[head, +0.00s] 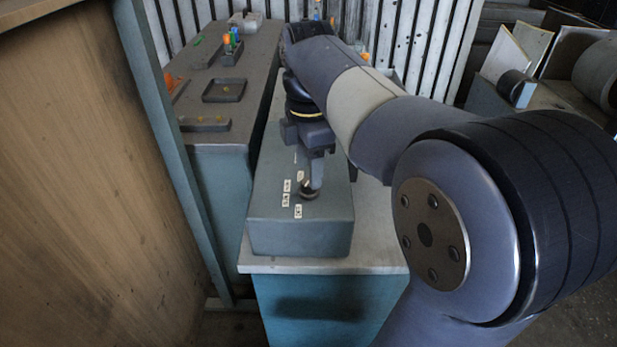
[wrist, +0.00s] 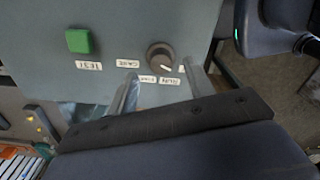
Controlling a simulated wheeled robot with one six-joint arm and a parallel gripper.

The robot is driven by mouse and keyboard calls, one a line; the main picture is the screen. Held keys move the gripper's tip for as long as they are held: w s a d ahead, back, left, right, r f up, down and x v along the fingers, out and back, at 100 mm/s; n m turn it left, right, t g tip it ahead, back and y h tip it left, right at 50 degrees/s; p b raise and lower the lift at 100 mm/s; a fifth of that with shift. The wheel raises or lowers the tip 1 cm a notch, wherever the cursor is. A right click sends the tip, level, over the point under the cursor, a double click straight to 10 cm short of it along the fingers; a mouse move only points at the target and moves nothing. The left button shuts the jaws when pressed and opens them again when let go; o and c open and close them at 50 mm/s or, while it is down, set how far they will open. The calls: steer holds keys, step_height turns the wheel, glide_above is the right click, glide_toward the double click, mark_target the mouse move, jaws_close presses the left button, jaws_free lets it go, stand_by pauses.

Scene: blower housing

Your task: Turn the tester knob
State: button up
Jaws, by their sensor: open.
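The tester is a grey-green box (head: 300,235) on a bench in the head view; its panel (wrist: 40,25) fills the upper part of the wrist view. The tester knob (wrist: 160,56) is dark and round, with a light pointer mark at its lower right towards a small white label. In the head view the knob (head: 309,191) is partly hidden by a finger. My gripper (head: 314,180) points down at it. In the wrist view my gripper (wrist: 161,73) is open, with one finger on either side of the knob. I cannot tell whether either finger touches it.
A green square button (wrist: 79,41) sits left of the knob in the wrist view, above a white label. Behind and left of the tester, a long bench (head: 245,65) carries small trays (head: 223,90) and coloured parts. A brown panel (head: 70,170) stands at the left.

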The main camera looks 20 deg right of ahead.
steer(key=shift+s+f, duration=0.1)
steer(key=shift+f, duration=1.35)
steer(key=shift+c, duration=0.3)
steer(key=c, duration=0.9)
